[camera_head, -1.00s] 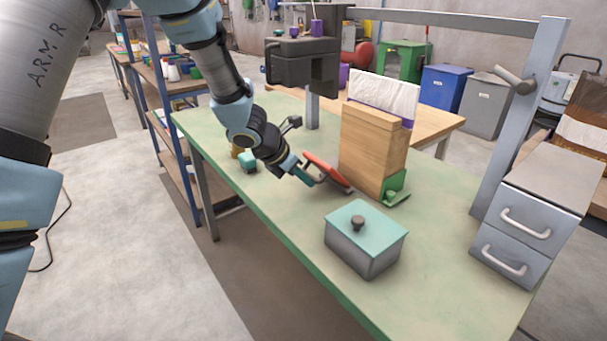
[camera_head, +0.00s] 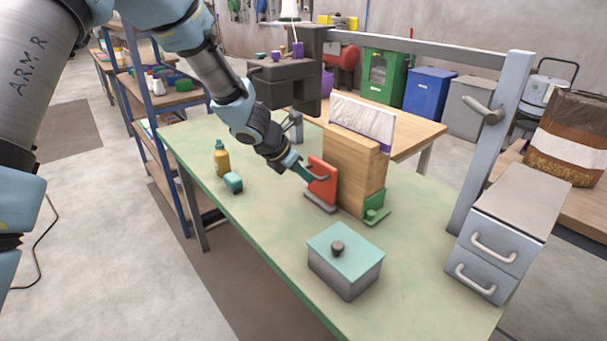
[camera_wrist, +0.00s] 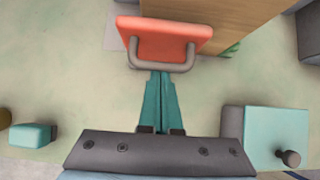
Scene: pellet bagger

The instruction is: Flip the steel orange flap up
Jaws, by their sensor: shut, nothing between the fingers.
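The orange flap (camera_head: 321,181) stands raised, close to upright, on a grey base beside the wooden block on the green bench. It has a grey bar handle on its front. In the wrist view the flap (camera_wrist: 165,40) is at the top centre, with the handle (camera_wrist: 162,66) nearest me. My gripper (camera_head: 308,176) is shut, and its teal fingertips (camera_wrist: 160,76) are at the handle's bar. Nothing shows between the fingers. Whether the tips press on the bar or only sit under it, I cannot tell.
A wooden block (camera_head: 352,170) with a green bracket (camera_head: 376,207) stands right of the flap. A teal-lidded box (camera_head: 345,262) is in front. Grey drawers (camera_head: 487,262) stand at right.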

